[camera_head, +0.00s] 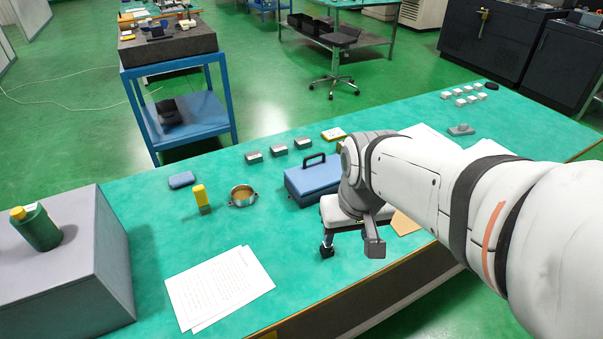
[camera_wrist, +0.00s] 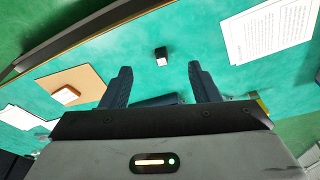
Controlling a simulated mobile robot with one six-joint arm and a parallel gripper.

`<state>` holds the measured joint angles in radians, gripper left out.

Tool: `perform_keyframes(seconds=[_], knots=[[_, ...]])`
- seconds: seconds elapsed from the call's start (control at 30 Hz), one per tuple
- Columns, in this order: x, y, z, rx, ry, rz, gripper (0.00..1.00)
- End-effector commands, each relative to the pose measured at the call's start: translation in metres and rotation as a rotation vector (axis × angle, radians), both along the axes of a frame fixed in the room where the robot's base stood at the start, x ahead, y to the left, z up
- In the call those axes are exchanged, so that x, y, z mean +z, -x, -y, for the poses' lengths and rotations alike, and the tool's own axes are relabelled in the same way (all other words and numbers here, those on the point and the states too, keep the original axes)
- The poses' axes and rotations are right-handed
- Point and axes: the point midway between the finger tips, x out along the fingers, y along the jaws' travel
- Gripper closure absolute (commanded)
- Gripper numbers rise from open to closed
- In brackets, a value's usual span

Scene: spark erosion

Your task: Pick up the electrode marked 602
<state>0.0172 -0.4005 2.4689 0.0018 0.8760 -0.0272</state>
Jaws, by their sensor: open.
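A small dark block with a white label face (camera_wrist: 161,56) lies on the green table in the wrist view. Its marking is too small to read, so I cannot tell whether it is 602. My gripper (camera_wrist: 160,69) is open, and its two dark fingers are apart with nothing between them. The block appears just beyond the fingertips, roughly centred between them. In the head view a small dark shape (camera_head: 327,250) shows below my wrist on the table. It seems to be the same block, partly confused with a finger.
A blue toolbox (camera_head: 313,179) stands close behind my gripper. A brown board (camera_wrist: 75,82) with a small block (camera_wrist: 66,95) lies on the other side. Several small blocks (camera_head: 460,102) stand far right.

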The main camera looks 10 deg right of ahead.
Motion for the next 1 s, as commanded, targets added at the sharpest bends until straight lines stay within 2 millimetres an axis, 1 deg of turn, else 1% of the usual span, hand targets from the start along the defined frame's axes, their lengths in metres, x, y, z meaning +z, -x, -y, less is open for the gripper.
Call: perform_keyframes(seconds=[0.03,0.17,0.2,0.3,0.4,0.5,0.6,0.7,0.87,1.0], knots=[[-0.006,-0.011,0.003,-0.005,0.0,-0.022,0.45],[-0.028,-0.047,0.003,0.007,0.001,-0.074,0.45],[-0.037,-0.058,0.003,0.01,0.001,-0.089,0.45],[-0.06,-0.083,0.003,0.019,0.002,-0.125,0.45],[-0.083,-0.104,0.003,0.026,0.002,-0.156,0.45],[-0.101,-0.118,0.003,0.032,0.002,-0.178,0.45],[-0.114,-0.126,0.003,0.036,0.002,-0.192,0.45],[-0.123,-0.13,0.003,0.038,0.002,-0.199,0.45],[-0.141,-0.13,0.003,0.038,0.001,-0.2,0.45],[-0.156,-0.126,0.002,0.038,0.001,-0.202,0.45]])
